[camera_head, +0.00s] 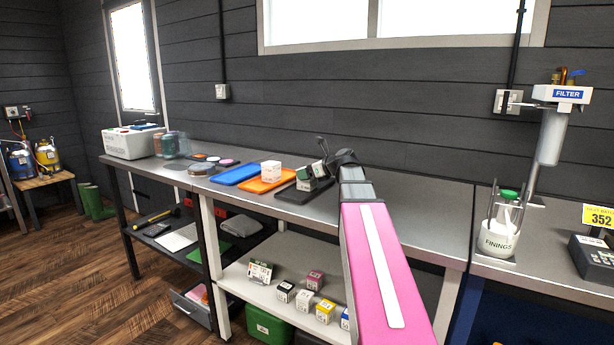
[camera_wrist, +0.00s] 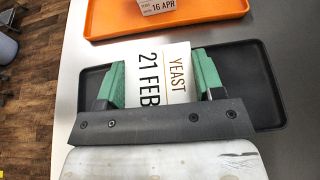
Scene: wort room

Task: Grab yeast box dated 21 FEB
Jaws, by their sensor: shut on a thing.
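A white yeast box (camera_wrist: 158,75) marked "YEAST 21 FEB" stands between the green fingers of my gripper (camera_wrist: 163,82) in the wrist view. My gripper is shut on it, one finger at each side. The box is over the black tray (camera_wrist: 262,90); I cannot tell whether it touches the tray. In the head view my gripper (camera_head: 318,172) is at the black tray (camera_head: 290,196) and partly hides the box. Another white box (camera_wrist: 158,5), dated 16 APR, is on the orange tray (camera_wrist: 110,18), apart from my gripper.
A blue tray (camera_head: 234,175) lies left of the orange tray on the grey bench. Several small boxes (camera_head: 304,300) and a sign (camera_head: 260,272) stand on the shelf below. A finings pot (camera_head: 497,240) and filter (camera_head: 552,130) are at the right.

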